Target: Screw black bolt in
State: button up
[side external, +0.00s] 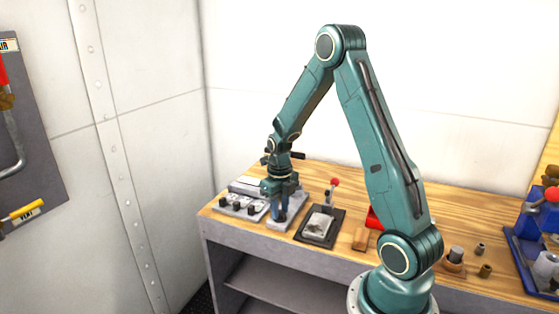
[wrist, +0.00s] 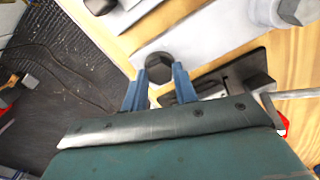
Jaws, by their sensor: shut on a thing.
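My gripper (side external: 282,208) points down over a light grey plate (side external: 293,222) near the left front of the wooden bench. In the wrist view, my two blue fingers (wrist: 159,86) stand on either side of a black hex bolt (wrist: 158,66) and are shut on it. The bolt's head shows between the fingertips, above the grey plate (wrist: 190,42). Its shank and the hole are hidden. In the side view my gripper and fingers cover the bolt.
A grey block with several black bolts (side external: 236,206) stands left of my gripper. A dark fixture with a red-knobbed lever (side external: 335,182) stands close on the right. The bench's front edge is near.

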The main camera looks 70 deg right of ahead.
aim_at(280, 212)
jog(key=shift+d+r, duration=0.1)
jog(key=shift+r, duration=0.05)
jog(key=o, duration=1)
notch_tip(280, 212, up, 14)
jog(key=shift+f, duration=0.15)
dwell(0.3)
